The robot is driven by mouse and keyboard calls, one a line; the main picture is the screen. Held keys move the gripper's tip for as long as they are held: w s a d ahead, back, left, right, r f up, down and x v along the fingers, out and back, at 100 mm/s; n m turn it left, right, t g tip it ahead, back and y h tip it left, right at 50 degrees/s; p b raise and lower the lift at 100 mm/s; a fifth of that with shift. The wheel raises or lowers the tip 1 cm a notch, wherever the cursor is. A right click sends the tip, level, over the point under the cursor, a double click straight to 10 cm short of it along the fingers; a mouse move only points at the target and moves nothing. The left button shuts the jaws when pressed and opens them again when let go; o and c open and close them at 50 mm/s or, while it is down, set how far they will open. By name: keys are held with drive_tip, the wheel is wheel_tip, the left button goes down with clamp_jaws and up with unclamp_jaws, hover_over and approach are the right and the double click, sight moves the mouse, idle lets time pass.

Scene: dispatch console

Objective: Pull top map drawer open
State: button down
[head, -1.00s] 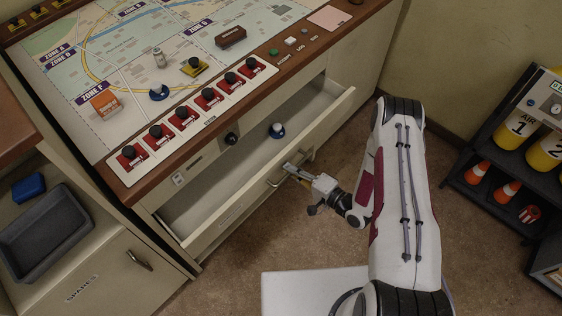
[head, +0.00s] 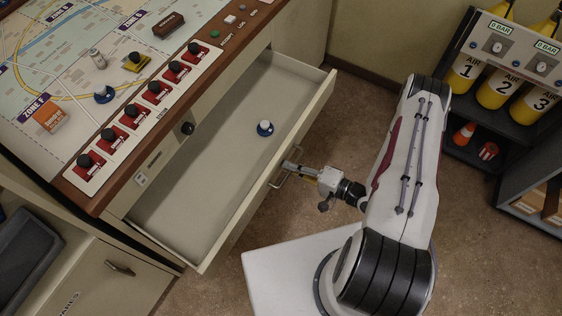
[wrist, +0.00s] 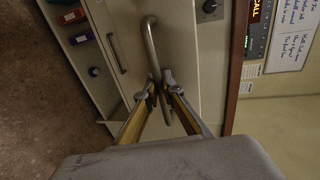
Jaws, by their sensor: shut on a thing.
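The top map drawer (head: 205,165) is pulled well out from under the map console in the head view, with its wide interior showing. Its front carries a metal bar handle (head: 278,179), which also shows in the wrist view (wrist: 151,42). My gripper (head: 291,166) is at that handle. In the wrist view its two fingers (wrist: 160,84) straddle the bar, shut on it. A blue and white round piece (head: 265,128) sits inside the drawer.
The map table (head: 65,60) above carries small pieces and a row of red switches (head: 133,115). A rack with yellow air cylinders (head: 498,88) stands at the right. A grey tray (head: 28,260) is at the lower left.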

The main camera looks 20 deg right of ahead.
drive_tip(key=shift+f+v, duration=0.15)
drive_tip(key=shift+v, duration=0.5)
drive_tip(key=shift+f+v, duration=0.15)
drive_tip(key=shift+v, duration=0.55)
drive_tip(key=c, duration=2.5)
unclamp_jaws()
drive_tip(key=shift+s+d, duration=0.1)
drive_tip(key=v, duration=1.1)
drive_tip(key=shift+s+d+r, duration=0.1)
drive_tip(key=shift+s+d, duration=0.15)
drive_tip(key=shift+d, duration=0.05)
